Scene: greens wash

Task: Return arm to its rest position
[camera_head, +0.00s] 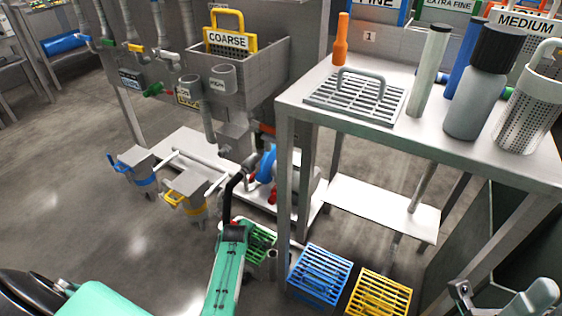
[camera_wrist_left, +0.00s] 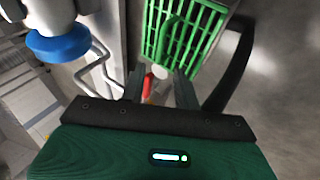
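My left arm shows in the head view as a green link with a black end, reaching down beside the table's near leg. My left gripper (camera_wrist_left: 160,86) is in the left wrist view, with its two dark fingers apart and nothing held between them. A green slatted crate (camera_wrist_left: 183,38) lies beyond the fingertips; it also shows in the head view (camera_head: 259,240), partly hidden by my arm. A small red part shows between the fingers, seemingly behind them. My fingertips are not clear in the head view.
A steel table (camera_head: 300,98) holds a grate (camera_head: 355,97), bottles and a perforated basket (camera_head: 528,110). A blue crate (camera_head: 320,273) and yellow crate (camera_head: 380,295) stand below it. A COARSE sink (camera_head: 262,72) and pipes are behind. Open floor (camera_head: 70,170) lies left.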

